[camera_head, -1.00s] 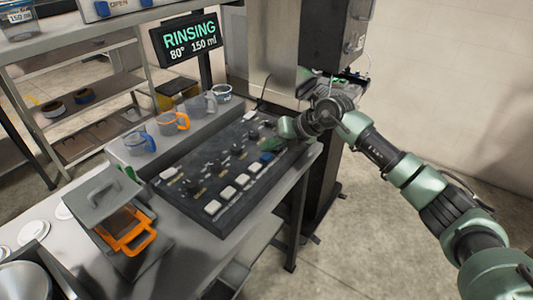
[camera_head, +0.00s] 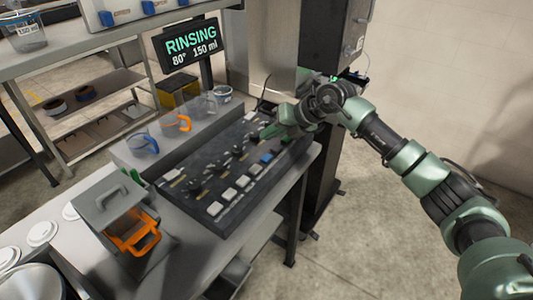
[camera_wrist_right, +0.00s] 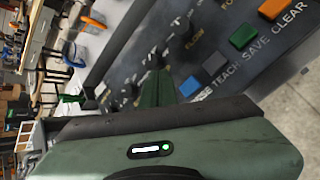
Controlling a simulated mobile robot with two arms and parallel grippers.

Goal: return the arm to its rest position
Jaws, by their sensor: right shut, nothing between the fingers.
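My right gripper (camera_head: 266,133) is over the far right end of the dark control panel (camera_head: 207,220), shut and empty. My right arm (camera_head: 385,140) reaches in from the right side of the head view. In the right wrist view the green gripper (camera_wrist_right: 158,92) points across the panel face (camera_wrist_right: 240,60). Near it are a blue button (camera_wrist_right: 190,86), a grey button, a green button (camera_wrist_right: 243,37) and an orange button (camera_wrist_right: 273,9). I cannot tell whether the fingers touch the panel. My left gripper is not in view.
A display (camera_head: 187,46) reads RINSING, 80°, 150 ml. Cups with blue (camera_head: 142,143) and orange (camera_head: 177,124) handles stand behind the panel. A dark column (camera_head: 325,170) stands beside the bench. Open floor lies right.

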